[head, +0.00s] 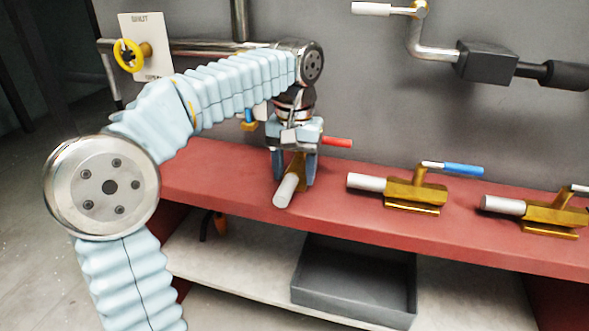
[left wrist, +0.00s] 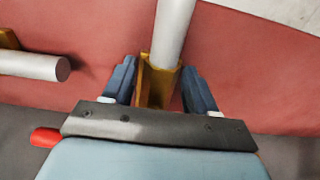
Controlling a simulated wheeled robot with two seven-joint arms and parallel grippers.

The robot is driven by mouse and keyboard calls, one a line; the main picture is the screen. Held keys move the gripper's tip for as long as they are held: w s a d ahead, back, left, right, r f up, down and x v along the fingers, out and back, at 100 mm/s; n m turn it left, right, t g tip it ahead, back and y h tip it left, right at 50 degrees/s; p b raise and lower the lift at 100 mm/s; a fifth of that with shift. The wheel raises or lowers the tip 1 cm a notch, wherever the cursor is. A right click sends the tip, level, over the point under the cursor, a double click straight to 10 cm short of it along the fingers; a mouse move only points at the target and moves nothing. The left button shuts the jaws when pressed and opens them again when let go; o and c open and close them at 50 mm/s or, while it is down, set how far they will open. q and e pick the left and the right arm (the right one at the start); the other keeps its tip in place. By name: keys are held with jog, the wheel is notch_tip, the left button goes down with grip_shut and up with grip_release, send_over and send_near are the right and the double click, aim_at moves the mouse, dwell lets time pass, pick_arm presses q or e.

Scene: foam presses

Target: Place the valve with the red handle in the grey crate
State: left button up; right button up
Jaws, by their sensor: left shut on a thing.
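The valve with the red handle has a brass body, a white pipe end (head: 286,190) and a red handle (head: 337,142) pointing right in the head view. My left gripper (head: 294,170) comes from above and is shut on its brass body, at or just above the red bench. In the left wrist view the brass body (left wrist: 158,84) is between the blue fingers, and the red handle (left wrist: 45,137) shows at lower left. The grey crate (head: 342,306) stands on the lower shelf, below and right of the gripper; its visible inside is empty. My right gripper is not in view.
A blue-handled valve (head: 415,190) and another valve (head: 548,216) lie right on the red bench (head: 330,210). The bench overhangs the pale shelf (head: 235,272) and the crate's back. Pipes run along the wall.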

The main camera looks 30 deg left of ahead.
pick_arm(q)
jog(key=shift+r, duration=0.1)
jog(key=o, duration=1.4)
jog(key=shift+o, duration=0.2)
